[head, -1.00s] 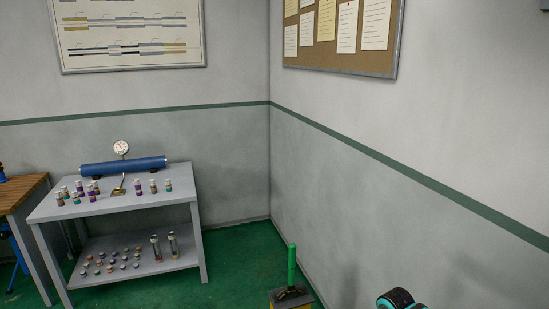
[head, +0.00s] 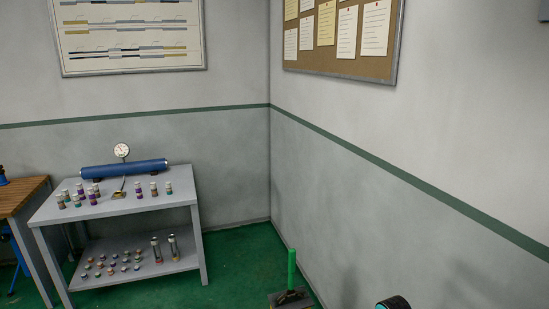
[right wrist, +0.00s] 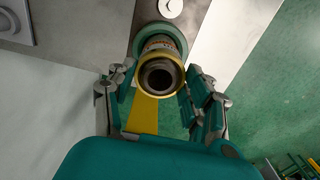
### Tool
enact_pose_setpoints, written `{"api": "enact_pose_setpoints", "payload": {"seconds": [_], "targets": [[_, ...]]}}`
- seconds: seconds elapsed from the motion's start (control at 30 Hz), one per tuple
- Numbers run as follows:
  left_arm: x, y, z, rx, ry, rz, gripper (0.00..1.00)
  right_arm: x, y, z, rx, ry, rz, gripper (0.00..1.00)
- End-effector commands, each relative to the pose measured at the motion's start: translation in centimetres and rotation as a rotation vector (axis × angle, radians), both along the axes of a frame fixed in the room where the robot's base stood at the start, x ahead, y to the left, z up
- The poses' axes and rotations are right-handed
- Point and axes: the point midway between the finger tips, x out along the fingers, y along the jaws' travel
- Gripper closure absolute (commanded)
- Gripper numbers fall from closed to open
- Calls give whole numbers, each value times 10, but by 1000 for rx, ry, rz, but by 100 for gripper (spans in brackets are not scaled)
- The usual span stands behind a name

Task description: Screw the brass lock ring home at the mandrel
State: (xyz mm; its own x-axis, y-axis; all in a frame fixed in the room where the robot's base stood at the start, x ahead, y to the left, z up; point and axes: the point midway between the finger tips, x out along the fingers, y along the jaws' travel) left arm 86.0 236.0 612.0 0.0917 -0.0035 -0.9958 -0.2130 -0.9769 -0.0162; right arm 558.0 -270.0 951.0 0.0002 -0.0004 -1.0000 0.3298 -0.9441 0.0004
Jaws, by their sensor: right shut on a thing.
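In the right wrist view a brass-yellow lock ring (right wrist: 140,78) sits between the fingers of my right gripper (right wrist: 160,80), which is shut on it. The ring is around a dark, hollow, threaded end (right wrist: 159,76), seen nearly end-on. Behind it a brass-coloured threaded part (right wrist: 158,44) leads to a green round collar (right wrist: 164,30), which I take to be the mandrel side. How far the ring is on the thread cannot be told. My left gripper is in neither view, and the head view shows no gripper.
In the head view a grey table (head: 150,205) carries a blue cylinder (head: 125,168), a dial gauge (head: 121,150) and several small bottles. A wooden bench (head: 22,193) stands at far left. A green upright handle (head: 291,268) stands near the right wall. Green floor between is clear.

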Motion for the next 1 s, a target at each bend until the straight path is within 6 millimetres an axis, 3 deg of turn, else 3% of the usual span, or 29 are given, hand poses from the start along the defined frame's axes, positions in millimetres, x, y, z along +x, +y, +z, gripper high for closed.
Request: {"api": "enact_pose_setpoints", "payload": {"seconds": [0.13,0.17,0.3,0.63,1.0], "targets": [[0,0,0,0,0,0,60,0,0,-1,0,1,1,88],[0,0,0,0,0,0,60,0,0,-1,0,1,2,48],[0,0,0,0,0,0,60,0,0,0,0,1,3,30],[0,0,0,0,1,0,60,0,0,0,-1,0,67,30],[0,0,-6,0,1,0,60,1,-1,-1,-1,-1,753,30]]}}
